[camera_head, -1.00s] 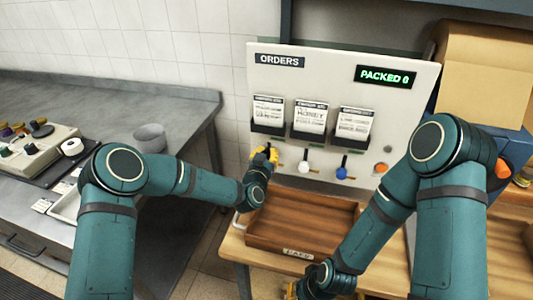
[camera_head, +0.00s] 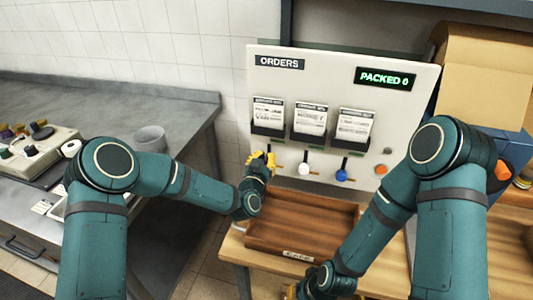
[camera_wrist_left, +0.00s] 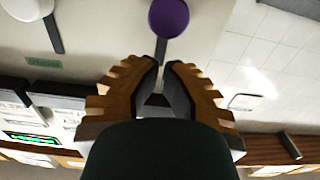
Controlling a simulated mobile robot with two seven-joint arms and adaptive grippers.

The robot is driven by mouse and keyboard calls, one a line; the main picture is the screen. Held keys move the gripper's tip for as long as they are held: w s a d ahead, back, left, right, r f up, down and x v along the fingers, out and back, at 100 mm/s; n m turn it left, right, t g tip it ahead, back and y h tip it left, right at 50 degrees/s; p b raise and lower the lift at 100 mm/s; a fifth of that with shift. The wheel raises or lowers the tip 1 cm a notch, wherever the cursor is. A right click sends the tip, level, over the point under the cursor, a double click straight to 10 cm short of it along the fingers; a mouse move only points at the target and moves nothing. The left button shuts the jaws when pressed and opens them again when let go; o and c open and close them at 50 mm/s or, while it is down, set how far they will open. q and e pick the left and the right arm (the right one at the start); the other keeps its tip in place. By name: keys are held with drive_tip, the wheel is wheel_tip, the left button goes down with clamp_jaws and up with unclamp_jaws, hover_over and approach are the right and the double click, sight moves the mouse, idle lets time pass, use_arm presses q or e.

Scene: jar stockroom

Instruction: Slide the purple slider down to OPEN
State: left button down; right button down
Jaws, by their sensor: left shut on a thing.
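The purple slider knob (camera_wrist_left: 168,17) shows at the top of the left wrist view, just beyond my fingertips, with a dark strip (camera_wrist_left: 160,50) running from it towards them. My left gripper (camera_head: 262,158) is at the left end of the slider row and hides the knob in the head view. In the left wrist view the left gripper (camera_wrist_left: 163,66) has its fingers close together, shut on the slider, though the contact itself is hard to see. My right gripper (camera_head: 291,292) is mostly hidden at the bottom edge of the head view.
The white ORDERS panel (camera_head: 350,75) carries a white knob (camera_head: 304,169), a blue knob (camera_head: 342,175) and an orange button (camera_head: 381,170). A wooden tray (camera_head: 300,252) lies below, under my left wrist. A grey bench (camera_head: 100,100) is at the left.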

use_arm(q)
drive_tip(key=b+v, duration=0.1)
drive_tip(key=v, duration=0.6)
idle(0.3)
